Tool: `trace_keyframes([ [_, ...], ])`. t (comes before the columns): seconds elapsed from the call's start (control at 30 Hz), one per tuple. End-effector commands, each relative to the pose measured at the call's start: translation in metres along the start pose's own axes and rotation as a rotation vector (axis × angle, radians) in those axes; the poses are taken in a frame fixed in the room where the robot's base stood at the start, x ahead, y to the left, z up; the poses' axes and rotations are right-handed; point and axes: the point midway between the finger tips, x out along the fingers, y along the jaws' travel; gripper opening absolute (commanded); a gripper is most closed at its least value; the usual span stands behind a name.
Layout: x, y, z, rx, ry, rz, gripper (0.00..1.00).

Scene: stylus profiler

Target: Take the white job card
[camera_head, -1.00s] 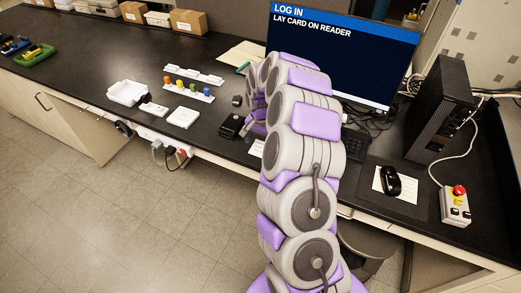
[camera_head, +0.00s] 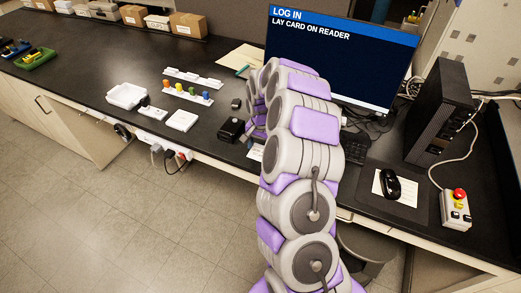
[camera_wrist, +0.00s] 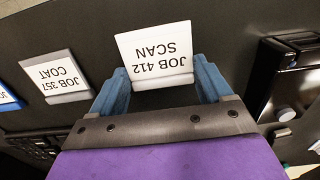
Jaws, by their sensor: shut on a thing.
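The white job card (camera_wrist: 155,48), printed "JOB 412 SCAN" and upside down in the wrist view, sits between the two blue fingers of my gripper (camera_wrist: 161,78). My gripper is shut on its sides. In the head view my arm hides the gripper; a small white patch (camera_head: 256,153) shows at the arm's left side, too small to identify. A second card with a grey edge, "JOB 357 COAT" (camera_wrist: 55,77), lies left of the held card in the wrist view. A blue-edged card (camera_wrist: 7,98) is cut off at the left.
The monitor (camera_head: 340,65) reads "LOG IN, LAY CARD ON READER". A black box (camera_head: 230,130) stands near the bench's front edge. White trays (camera_head: 126,95) and coloured pegs (camera_head: 192,91) stand left of it. A PC tower (camera_head: 437,110), mouse (camera_head: 391,184) and button box (camera_head: 456,209) are right.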

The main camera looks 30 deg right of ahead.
Motion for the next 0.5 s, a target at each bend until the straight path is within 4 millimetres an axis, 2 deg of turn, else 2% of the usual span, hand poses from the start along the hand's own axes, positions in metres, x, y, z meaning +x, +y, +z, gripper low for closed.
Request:
trace_keyframes([
  [0.27,-0.009,0.0,0.0,0.0,0.002,-0.001,0.5],
  [0.5,-0.035,0.0,-0.001,0.001,0.002,-0.002,0.5],
])
